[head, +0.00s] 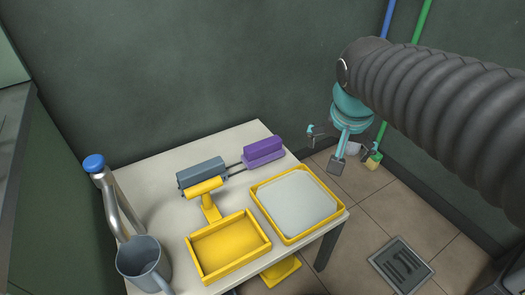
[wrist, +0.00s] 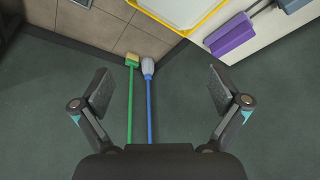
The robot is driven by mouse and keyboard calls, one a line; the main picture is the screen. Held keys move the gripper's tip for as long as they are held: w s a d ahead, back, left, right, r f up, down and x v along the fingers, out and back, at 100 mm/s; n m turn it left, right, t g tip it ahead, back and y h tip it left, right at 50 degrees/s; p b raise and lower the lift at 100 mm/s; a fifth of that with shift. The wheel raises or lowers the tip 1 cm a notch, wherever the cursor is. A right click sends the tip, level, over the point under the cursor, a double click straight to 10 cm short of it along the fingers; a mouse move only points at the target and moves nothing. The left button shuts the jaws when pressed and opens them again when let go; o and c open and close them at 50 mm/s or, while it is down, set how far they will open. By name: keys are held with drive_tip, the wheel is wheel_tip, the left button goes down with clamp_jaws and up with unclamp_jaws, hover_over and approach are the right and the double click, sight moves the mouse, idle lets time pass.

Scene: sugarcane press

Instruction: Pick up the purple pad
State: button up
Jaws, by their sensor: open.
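The purple pad (head: 263,152) is a block-shaped piece near the back edge of the white table. Two thin dark rods run from it toward a grey block on its left. The purple pad also shows in the wrist view (wrist: 229,35) at the upper right, beyond the right finger. My gripper (wrist: 163,92) is open and empty, with its two fingers wide apart. In the head view my gripper (head: 324,132) is above the floor, to the right of the table and apart from the pad.
The white table (head: 165,163) holds a grey block (head: 201,172), a yellow roller stand (head: 205,188), a yellow tray (head: 194,256), a yellow-rimmed tray (head: 340,208) and a grey mug (head: 140,257). A green broom (wrist: 131,105) and a blue-handled mop (wrist: 149,100) stand by the wall.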

drive_tip(key=w+a+f+m+g+h+b, duration=0.1)
drive_tip(key=w+a+f+m, duration=0.1)
drive_tip(key=w+a, duration=0.35)
drive_tip(key=w+a+f+m, duration=0.2)
drive_tip(key=w+a, duration=0.1)
drive_tip(key=w, duration=0.5)
drive_tip(key=m+h, duration=0.2)
drive_tip(key=m, duration=0.2)
approach(266, 142)
drive_tip(key=shift+s+a+f+g+b, duration=0.3)
drive_tip(key=shift+a+g+b, duration=0.1)
drive_tip(key=shift+a, duration=0.2)
drive_tip(key=shift+w+f, duration=0.15)
drive_tip(key=shift+f, duration=0.15)
drive_tip(key=x, duration=1.3)
drive_tip(key=shift+w+d, duration=0.1)
drive_tip(key=shift+w, duration=0.05)
drive_tip(key=c, duration=1.3)
drive_tip(key=shift+r, duration=0.1)
drive_tip(key=shift+r, duration=0.45)
wheel_tip(266, 142, up, 3)
drive_tip(key=shift+r, duration=0.15)
drive_tip(key=s+d+r, duration=0.6)
drive_tip(key=s+d, duration=0.1)
drive_tip(key=d, duration=0.1)
drive_tip(key=shift+s+d+r+b, duration=0.35)
drive_tip(key=shift+b, duration=0.05)
